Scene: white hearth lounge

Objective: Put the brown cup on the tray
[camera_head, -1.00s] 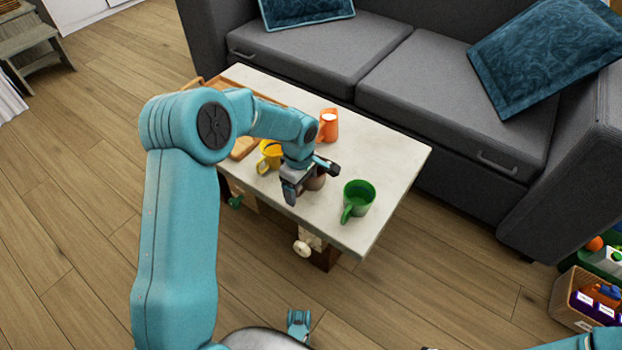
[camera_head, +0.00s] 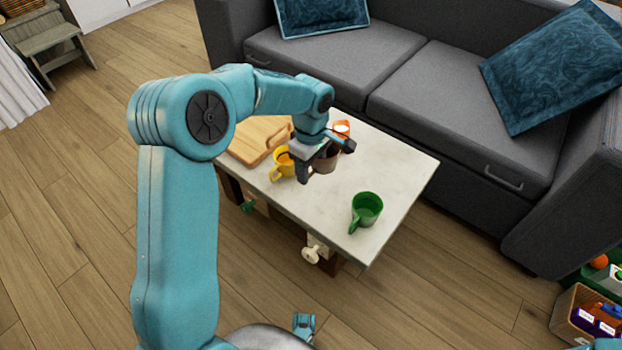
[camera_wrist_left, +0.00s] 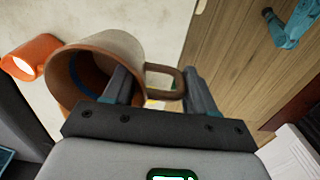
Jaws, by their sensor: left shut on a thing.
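The brown cup (camera_head: 326,160) is in my left gripper (camera_head: 323,163), over the middle of the table, and seems lifted off it. In the left wrist view the brown cup (camera_wrist_left: 108,48) is tilted with its mouth towards the camera. Its handle lies between the two fingers of my left gripper (camera_wrist_left: 157,78), one finger at the cup's rim. The wooden tray (camera_head: 250,135) lies at the table's left end, partly hidden behind my left arm. My right gripper is not in view.
A yellow cup (camera_head: 281,168) stands close left of the held cup, near the tray. An orange cup (camera_head: 342,127) is just behind it, partly hidden. A green cup (camera_head: 368,207) stands at the right on the pale table (camera_head: 400,180). A grey sofa (camera_head: 420,95) borders the back.

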